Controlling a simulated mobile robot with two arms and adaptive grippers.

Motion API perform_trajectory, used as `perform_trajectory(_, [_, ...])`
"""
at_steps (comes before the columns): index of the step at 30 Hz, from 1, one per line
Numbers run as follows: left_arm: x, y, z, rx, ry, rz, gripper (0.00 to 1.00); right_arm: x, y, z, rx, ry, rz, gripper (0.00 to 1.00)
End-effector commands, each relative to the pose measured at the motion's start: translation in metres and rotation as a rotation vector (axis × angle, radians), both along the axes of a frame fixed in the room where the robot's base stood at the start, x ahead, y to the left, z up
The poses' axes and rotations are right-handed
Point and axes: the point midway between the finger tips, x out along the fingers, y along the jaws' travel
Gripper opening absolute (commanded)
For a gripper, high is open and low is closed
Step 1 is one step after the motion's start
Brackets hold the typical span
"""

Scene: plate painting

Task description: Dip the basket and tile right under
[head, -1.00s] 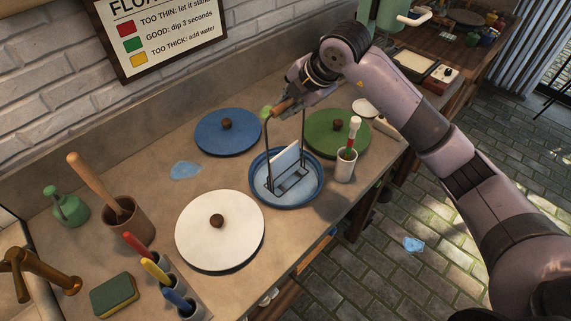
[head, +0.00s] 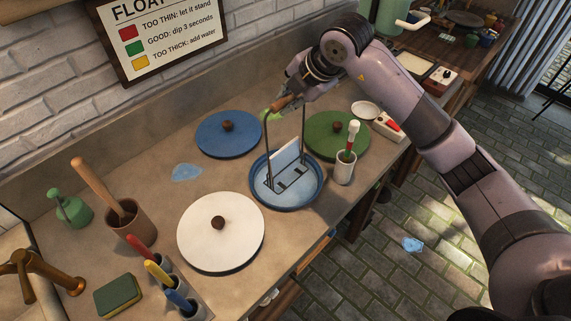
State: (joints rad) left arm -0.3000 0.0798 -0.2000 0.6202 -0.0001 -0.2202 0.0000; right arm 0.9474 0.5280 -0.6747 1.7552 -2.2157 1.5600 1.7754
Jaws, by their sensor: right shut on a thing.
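My right gripper (head: 289,105) is shut on the wooden handle of the basket (head: 266,140), a dark wire frame with two tall uprights. A pale tile (head: 285,160) stands tilted in the basket. The basket's lower part is inside the round blue basin (head: 256,192), down at the pale blue liquid (head: 296,192). The tile's upper part shows above the liquid; its lower edge is hard to make out. My left gripper is not in view.
Lidded round tubs stand around the basin: blue (head: 210,140), green (head: 325,130) and white (head: 200,240). A white cup (head: 344,172) with a red and green float stick is close at the right. A blue puddle (head: 186,172) lies on the counter.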

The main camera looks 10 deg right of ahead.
Motion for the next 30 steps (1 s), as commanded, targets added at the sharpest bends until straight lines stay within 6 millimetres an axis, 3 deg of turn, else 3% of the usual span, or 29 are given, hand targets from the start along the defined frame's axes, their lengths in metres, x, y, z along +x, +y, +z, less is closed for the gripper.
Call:
perform_trajectory(16, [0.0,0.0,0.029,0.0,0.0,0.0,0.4,0.0,0.0,0.047,0.002,-0.002,0.0,0.0])
perform_trajectory(30, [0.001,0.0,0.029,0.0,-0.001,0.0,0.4,0.0,-0.002,0.049,0.001,-0.001,-0.004,0.0])
